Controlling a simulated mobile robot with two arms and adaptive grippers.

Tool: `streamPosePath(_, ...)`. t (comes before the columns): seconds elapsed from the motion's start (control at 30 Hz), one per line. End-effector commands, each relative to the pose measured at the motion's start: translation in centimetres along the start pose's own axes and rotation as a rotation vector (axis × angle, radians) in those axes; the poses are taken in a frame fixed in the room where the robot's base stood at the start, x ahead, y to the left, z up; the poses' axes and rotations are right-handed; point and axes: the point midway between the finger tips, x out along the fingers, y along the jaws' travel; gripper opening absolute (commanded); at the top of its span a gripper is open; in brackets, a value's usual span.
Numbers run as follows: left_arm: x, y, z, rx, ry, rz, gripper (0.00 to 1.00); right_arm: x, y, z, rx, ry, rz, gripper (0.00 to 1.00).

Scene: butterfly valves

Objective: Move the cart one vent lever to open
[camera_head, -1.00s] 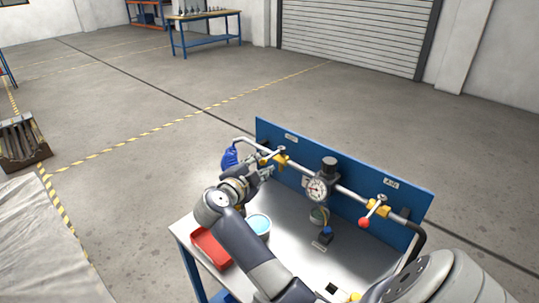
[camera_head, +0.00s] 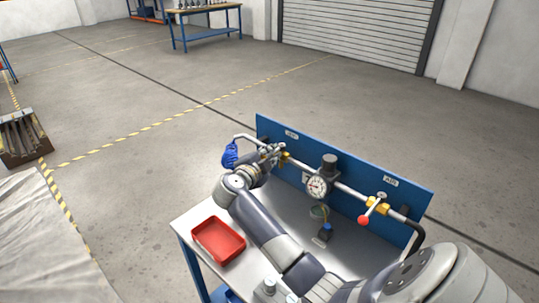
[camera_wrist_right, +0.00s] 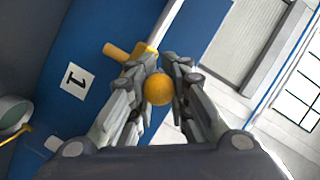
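The cart's blue panel (camera_head: 345,168) carries a pipe with a valve at each end and a round gauge (camera_head: 318,187) between them. At the left end, my right gripper (camera_head: 274,151) reaches the vent valve and hides most of its lever. In the right wrist view, my right gripper (camera_wrist_right: 164,66) has its fingers close together on both sides of a round yellow knob (camera_wrist_right: 158,90) and appears shut on it. A yellow valve body (camera_wrist_right: 128,54) is just beyond, beside a white "1" label (camera_wrist_right: 76,82). My left gripper is not in view.
The right valve has a lever with a red knob (camera_head: 364,220). A blue item (camera_head: 230,156) hangs at the pipe's left end. Floor beyond the panel is clear.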

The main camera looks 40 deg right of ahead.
Motion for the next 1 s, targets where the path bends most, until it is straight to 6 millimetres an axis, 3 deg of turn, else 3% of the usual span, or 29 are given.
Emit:
streamPosePath(0.63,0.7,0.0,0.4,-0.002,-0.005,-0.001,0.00,0.1,-0.2,0.8,0.022,0.080,0.057,0.00)
streamPosePath(1.0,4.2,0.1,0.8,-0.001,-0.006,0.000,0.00,0.7,-0.4,1.7,0.078,0.303,0.192,0.00)
